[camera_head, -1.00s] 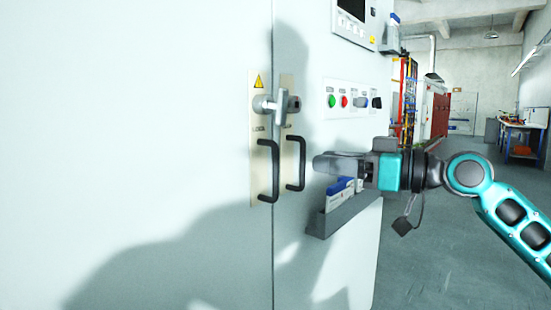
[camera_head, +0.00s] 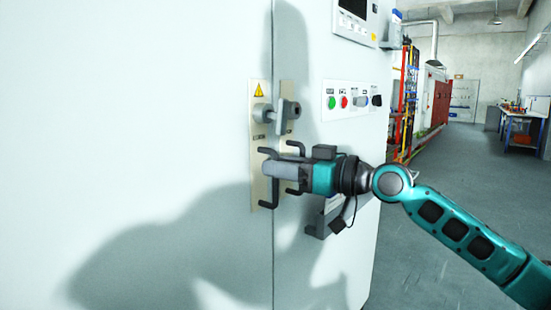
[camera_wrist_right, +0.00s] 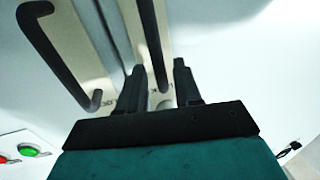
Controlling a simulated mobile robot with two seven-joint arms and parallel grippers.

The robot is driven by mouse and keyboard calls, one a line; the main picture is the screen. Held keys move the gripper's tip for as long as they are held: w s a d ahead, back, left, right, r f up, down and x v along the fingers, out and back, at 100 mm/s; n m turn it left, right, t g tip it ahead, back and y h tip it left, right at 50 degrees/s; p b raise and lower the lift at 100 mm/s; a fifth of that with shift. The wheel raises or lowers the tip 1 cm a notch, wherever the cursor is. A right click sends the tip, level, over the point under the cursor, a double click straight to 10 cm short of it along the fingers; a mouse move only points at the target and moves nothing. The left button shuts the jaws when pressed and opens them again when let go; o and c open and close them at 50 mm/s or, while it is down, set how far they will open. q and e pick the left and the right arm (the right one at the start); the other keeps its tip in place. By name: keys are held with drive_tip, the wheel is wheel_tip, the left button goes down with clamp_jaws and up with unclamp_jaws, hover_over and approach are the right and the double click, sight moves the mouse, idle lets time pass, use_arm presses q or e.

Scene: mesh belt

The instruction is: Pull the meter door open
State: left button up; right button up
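The pale cabinet door (camera_head: 150,120) fills the left of the head view and looks shut. Two dark bar handles are mounted side by side at the door seam. My right gripper (camera_head: 270,171) is at the left handle (camera_head: 267,205) and hides its middle. In the right wrist view, that handle (camera_wrist_right: 150,35) runs between my two spread fingers (camera_wrist_right: 158,80), with gaps showing on both sides. The right handle (camera_head: 294,192) is partly behind the gripper; it also shows in the wrist view (camera_wrist_right: 52,50). A metal latch (camera_head: 279,115) sits above the handles. My left gripper is out of view.
A button panel (camera_head: 352,99) and a display (camera_head: 354,12) are right of the handles. A grey document holder (camera_head: 318,228) is below the panel, partly behind my arm. Open floor (camera_head: 430,185) and a workbench (camera_head: 523,125) are to the right.

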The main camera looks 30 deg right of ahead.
drive_tip(key=shift+w+a, duration=0.45)
drive_tip(key=shift+w, duration=0.15)
clamp_jaws()
